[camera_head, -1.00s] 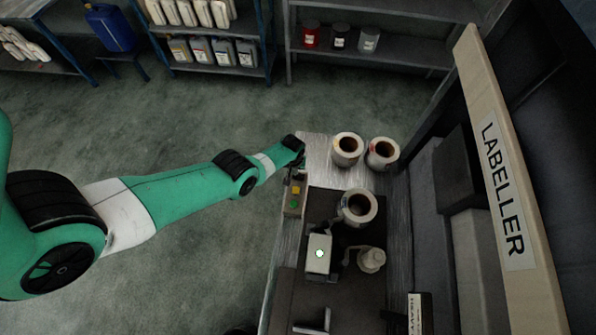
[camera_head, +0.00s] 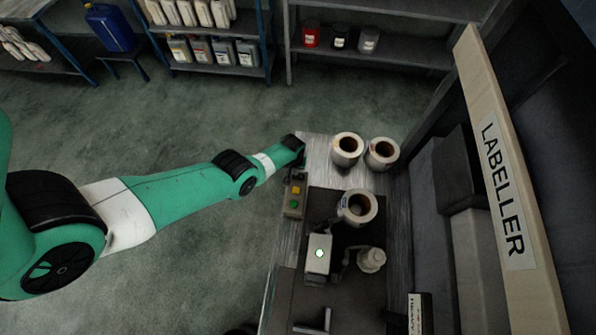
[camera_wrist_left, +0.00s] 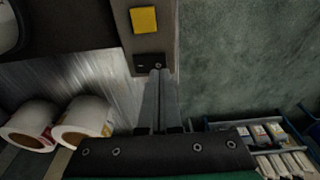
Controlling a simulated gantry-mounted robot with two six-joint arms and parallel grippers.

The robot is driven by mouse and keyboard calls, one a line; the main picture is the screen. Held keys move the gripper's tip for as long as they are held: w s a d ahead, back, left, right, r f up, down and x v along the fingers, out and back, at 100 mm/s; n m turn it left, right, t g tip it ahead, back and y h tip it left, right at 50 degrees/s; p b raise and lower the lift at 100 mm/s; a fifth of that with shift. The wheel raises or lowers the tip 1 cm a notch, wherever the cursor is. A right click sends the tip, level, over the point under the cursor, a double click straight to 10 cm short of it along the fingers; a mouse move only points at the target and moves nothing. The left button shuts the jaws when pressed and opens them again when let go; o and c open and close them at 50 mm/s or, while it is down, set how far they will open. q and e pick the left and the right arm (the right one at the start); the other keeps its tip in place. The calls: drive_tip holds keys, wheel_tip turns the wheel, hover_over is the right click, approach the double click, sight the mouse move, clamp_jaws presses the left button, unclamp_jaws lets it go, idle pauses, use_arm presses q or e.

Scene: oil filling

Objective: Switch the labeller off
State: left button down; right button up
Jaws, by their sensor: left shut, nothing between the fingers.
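The labeller's control box (camera_head: 293,200) sits on the left edge of the metal bench, with a yellow and a green button. In the left wrist view the yellow button (camera_wrist_left: 144,20) and a small black switch (camera_wrist_left: 149,64) show on it. My left gripper (camera_wrist_left: 158,74) is shut and empty, its fingertips at the black switch; I cannot tell whether they touch it. In the head view the gripper is small and dark at the box's far end. The labeller's pale unit (camera_head: 318,262) has a lit greenish-white light (camera_head: 319,253). My right gripper is out of view.
White label rolls (camera_head: 347,149) stand on the bench's far end, and another roll (camera_head: 357,207) sits on the machine. A beam with a LABELLER sign (camera_head: 502,190) rises at the right. Open floor lies left of the bench; shelves with bottles stand behind.

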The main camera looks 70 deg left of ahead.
use_arm(q)
drive_tip(key=shift+f+b, duration=0.9)
idle(0.8)
drive_tip(key=shift+r, duration=0.15)
wheel_tip(320, 180, up, 7)
drive_tip(key=p, duration=0.7)
idle(0.4)
